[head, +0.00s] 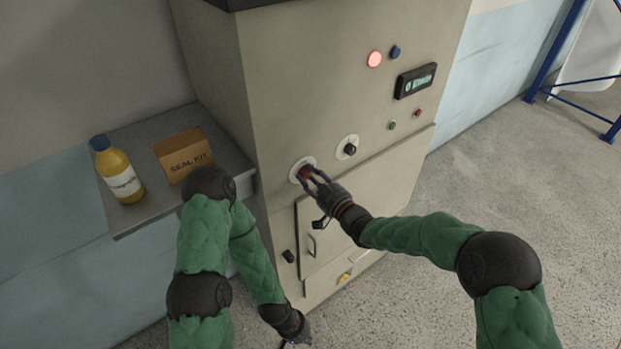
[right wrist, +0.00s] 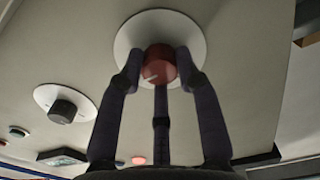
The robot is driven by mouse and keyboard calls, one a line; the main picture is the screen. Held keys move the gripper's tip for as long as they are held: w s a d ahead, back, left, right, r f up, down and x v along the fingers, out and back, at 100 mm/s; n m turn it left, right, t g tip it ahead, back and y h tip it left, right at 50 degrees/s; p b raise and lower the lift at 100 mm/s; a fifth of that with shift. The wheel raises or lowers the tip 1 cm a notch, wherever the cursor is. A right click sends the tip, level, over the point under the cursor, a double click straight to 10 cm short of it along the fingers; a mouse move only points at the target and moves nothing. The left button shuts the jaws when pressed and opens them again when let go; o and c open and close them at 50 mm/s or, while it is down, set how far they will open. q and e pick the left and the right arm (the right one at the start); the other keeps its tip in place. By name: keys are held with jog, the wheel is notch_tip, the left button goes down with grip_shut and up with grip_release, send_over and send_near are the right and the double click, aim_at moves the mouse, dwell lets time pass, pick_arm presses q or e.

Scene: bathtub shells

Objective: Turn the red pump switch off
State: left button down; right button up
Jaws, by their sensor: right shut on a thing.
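The red pump switch (head: 304,172) is a round knob on a white disc on the front of the beige cabinet. In the right wrist view the red knob (right wrist: 160,64) shows a pale pointer mark towards its lower left. My right gripper (head: 312,176) is at the knob, and its fingers (right wrist: 160,75) are closed around it. My left gripper (head: 298,340) hangs low at the bottom edge of the head view, away from the cabinet controls and partly cut off; its fingers are too little seen to judge.
A black knob (head: 347,148) on a white disc sits right of the red one. A display (head: 415,80), lamps and small buttons are above it. A side shelf (head: 150,218) holds a yellow bottle (head: 120,172) and a seal kit box (head: 184,154).

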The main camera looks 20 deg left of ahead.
jog(key=shift+r, duration=0.15)
jog(key=n+b, duration=1.4)
jog(key=b, duration=0.7)
jog(key=shift+a+b, duration=0.1)
jog(key=shift+b, duration=0.2)
jog(key=n+b, duration=0.3)
jog(key=shift+s+n, duration=0.1)
jog(key=shift+n, duration=0.2)
jog(key=o, duration=1.1)
jog(key=shift+a, duration=0.15)
jog(key=shift+o, duration=0.2)
jog(key=shift+s+d, duration=0.15)
jog(key=shift+d, duration=0.2)
jog(key=v, duration=1.1)
jog(key=shift+s+d+f, duration=0.15)
jog(key=shift+s+f, duration=0.05)
